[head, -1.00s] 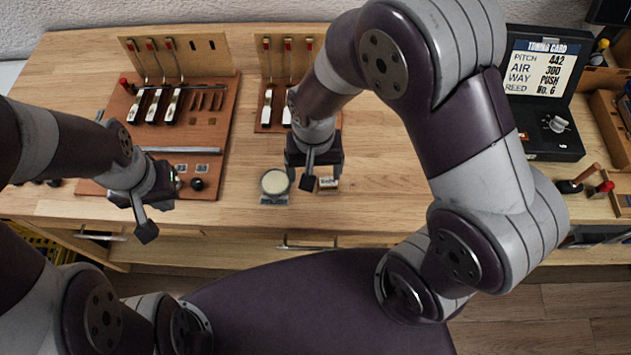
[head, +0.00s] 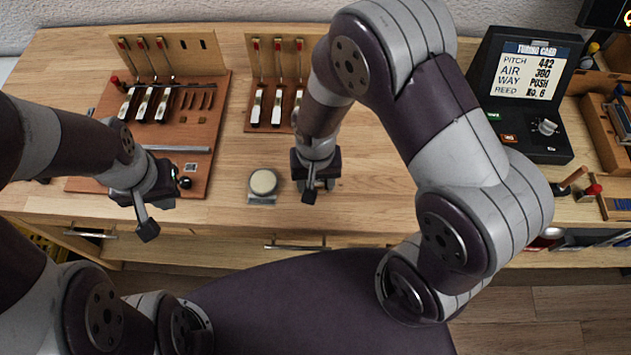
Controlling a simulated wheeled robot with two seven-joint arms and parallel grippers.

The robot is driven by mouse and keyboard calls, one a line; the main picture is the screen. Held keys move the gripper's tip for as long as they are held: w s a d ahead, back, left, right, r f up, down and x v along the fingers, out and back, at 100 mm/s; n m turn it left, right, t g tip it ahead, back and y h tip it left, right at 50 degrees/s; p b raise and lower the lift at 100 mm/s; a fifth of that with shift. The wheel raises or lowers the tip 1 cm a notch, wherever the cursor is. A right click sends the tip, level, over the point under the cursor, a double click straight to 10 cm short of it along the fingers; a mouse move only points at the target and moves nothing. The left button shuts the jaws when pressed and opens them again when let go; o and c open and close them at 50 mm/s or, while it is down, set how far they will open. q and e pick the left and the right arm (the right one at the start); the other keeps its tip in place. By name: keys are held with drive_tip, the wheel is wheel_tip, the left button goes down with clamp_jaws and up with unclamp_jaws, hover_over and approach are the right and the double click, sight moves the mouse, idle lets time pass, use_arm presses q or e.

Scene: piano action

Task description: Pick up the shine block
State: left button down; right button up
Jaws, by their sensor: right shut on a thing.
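My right gripper (head: 311,190) is above the front of the wooden bench, just right of a round cream-topped piece on a grey base (head: 263,183). It is shut on a small block, which I take to be the shine block; the gripper hides it almost entirely. Whether the block is clear of the bench top is hard to tell. My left gripper (head: 147,222) hangs near the bench's front edge at the left, in front of the brown board, with nothing visible in it. Its jaw opening is not clear from this angle.
A brown board (head: 165,132) with several keys and tools stands at the left, and a second key stand (head: 268,98) at the back middle. A black tuning-card device (head: 523,90) and wooden trays (head: 606,130) are at the right. Bench between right arm and device is clear.

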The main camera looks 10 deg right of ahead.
sight(315, 185)
drive_tip(key=shift+r, duration=0.1)
drive_tip(key=shift+r, duration=0.3)
drive_tip(key=r, duration=0.3)
drive_tip(key=shift+s+a+r, duration=0.15)
drive_tip(key=shift+s+r, duration=0.2)
drive_tip(key=shift+r, duration=0.05)
drive_tip(key=s+a+r, duration=0.3)
drive_tip(key=s+r, duration=0.3)
drive_tip(key=s, duration=0.4)
drive_tip(key=shift+s+a+r, duration=0.15)
drive_tip(key=shift+a+r, duration=0.05)
drive_tip(key=shift+a, duration=0.1)
